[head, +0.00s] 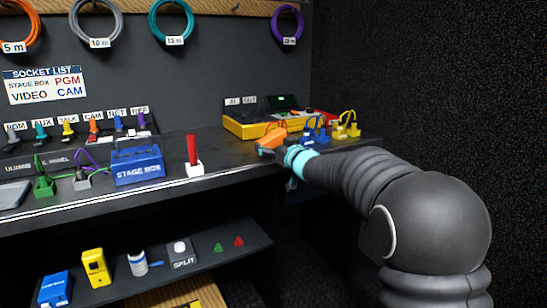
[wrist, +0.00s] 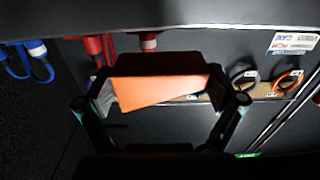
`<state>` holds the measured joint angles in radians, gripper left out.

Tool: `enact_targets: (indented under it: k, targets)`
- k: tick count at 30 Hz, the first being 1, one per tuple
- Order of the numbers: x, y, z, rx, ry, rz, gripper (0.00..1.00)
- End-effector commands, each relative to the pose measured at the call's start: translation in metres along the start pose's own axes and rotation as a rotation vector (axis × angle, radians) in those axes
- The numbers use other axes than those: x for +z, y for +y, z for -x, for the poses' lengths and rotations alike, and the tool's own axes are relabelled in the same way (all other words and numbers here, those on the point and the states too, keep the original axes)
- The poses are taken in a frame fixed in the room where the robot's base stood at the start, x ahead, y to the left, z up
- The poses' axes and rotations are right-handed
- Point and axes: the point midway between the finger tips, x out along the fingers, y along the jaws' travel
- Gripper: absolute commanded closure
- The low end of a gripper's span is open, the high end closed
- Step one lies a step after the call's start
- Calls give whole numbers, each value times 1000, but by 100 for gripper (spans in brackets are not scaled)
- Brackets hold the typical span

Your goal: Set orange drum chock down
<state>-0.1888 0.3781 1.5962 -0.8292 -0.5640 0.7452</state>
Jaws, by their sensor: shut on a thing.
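The orange drum chock (head: 272,137) is a wedge-shaped block above the right part of the dark bench top (head: 215,151), in front of the yellow case. My gripper (head: 273,149) is shut on it. In the wrist view the chock (wrist: 158,93) lies between the two fingers of my gripper (wrist: 160,88), its orange sloped face lit and its upper side dark. I cannot tell whether the chock touches the bench top.
A yellow case (head: 246,127) stands behind the chock. A red marker in a white base (head: 194,169) and the blue stage box (head: 137,167) stand left. Bench between marker and chock looks clear.

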Motion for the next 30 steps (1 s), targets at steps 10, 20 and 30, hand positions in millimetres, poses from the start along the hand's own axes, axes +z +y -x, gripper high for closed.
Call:
enact_targets:
  k: [10, 20, 30]
  targets:
    - [35, 0, 0, 0, 1, 0, 47]
    - [38, 0, 1, 0, -1, 0, 2]
    - [37, 0, 1, 0, -1, 0, 0]
